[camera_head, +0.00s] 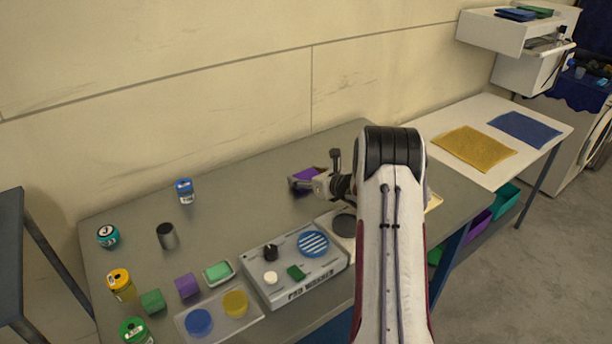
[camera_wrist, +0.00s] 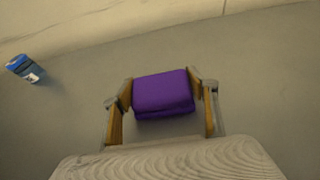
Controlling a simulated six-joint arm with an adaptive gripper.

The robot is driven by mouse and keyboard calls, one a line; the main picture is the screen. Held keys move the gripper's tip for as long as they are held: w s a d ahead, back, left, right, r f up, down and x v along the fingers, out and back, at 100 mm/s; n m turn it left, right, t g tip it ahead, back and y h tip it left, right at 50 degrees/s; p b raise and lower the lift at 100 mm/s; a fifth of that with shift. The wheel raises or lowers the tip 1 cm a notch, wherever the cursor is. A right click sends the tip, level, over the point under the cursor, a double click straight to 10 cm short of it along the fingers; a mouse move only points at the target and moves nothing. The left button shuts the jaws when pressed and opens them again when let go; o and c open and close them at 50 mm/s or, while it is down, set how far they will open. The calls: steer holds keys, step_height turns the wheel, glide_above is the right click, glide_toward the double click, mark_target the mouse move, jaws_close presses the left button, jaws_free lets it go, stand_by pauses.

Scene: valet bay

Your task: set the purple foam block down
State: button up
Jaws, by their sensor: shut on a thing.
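The purple foam block (camera_head: 305,174) is at my gripper (camera_head: 306,181), over the back of the grey table in the head view. In the wrist view the block (camera_wrist: 163,93) sits between the two fingers of my gripper (camera_wrist: 162,98), which are shut on it. Its lower side is hidden, and I cannot tell whether it touches the table. A smaller purple cube (camera_head: 187,286) stands apart at the front left of the table.
The grey table (camera_head: 250,205) is bare around the gripper. A blue can (camera_head: 185,191) stands to the left and shows in the wrist view (camera_wrist: 24,69). A grey control box (camera_head: 282,282) lies nearer the front. The wall (camera_head: 220,90) is close behind.

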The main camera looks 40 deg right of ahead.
mark_target(306, 174)
steer(key=o, duration=1)
steer(key=shift+o, duration=0.2)
steer(key=shift+r, duration=0.2)
steer(key=shift+v, duration=1.65)
step_height(306, 174, up, 5)
steer(key=shift+w+r, duration=0.15)
steer(key=shift+r, duration=0.8)
